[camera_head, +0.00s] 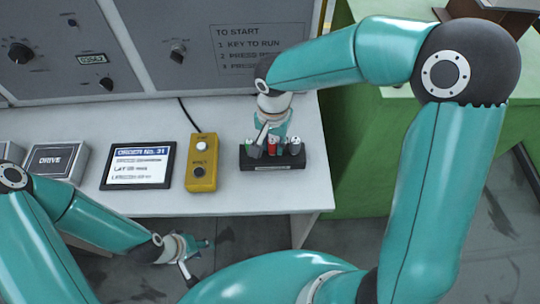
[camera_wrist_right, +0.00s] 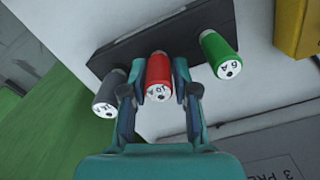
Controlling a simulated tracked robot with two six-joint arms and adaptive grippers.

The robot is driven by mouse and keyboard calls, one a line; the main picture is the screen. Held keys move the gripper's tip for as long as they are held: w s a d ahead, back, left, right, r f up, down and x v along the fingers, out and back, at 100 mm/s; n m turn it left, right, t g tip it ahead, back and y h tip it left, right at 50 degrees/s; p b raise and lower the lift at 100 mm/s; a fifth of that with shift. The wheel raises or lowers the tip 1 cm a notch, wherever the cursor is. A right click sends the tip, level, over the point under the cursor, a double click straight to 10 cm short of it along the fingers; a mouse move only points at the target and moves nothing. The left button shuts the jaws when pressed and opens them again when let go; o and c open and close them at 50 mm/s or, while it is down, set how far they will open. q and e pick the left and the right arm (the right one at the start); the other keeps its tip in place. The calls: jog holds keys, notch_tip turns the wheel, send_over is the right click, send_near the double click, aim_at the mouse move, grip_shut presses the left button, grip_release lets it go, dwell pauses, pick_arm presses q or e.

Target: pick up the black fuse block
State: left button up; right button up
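The black fuse block (camera_head: 272,162) sits on the white bench, below the panel. It also shows in the right wrist view (camera_wrist_right: 160,37) as a dark bar bearing a grey fuse (camera_wrist_right: 110,92), a red fuse (camera_wrist_right: 158,75) marked 10 A and a green fuse (camera_wrist_right: 220,55) marked 6 A. My right gripper (camera_head: 270,142) is over the block. In the wrist view its fingers (camera_wrist_right: 158,88) close in on both sides of the red fuse, with no clear gap. My left gripper (camera_head: 198,262) is empty, fingers spread, in front of the bench edge and away from the block.
A yellow button box (camera_head: 202,175) stands left of the block, with a tablet (camera_head: 138,165) and a grey DRIVE box (camera_head: 57,160) further left. The grey control panel (camera_head: 140,40) rises behind. A green machine part (camera_head: 355,160) is right of the bench.

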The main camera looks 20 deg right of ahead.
grip_shut()
jog(key=shift+r, duration=0.1)
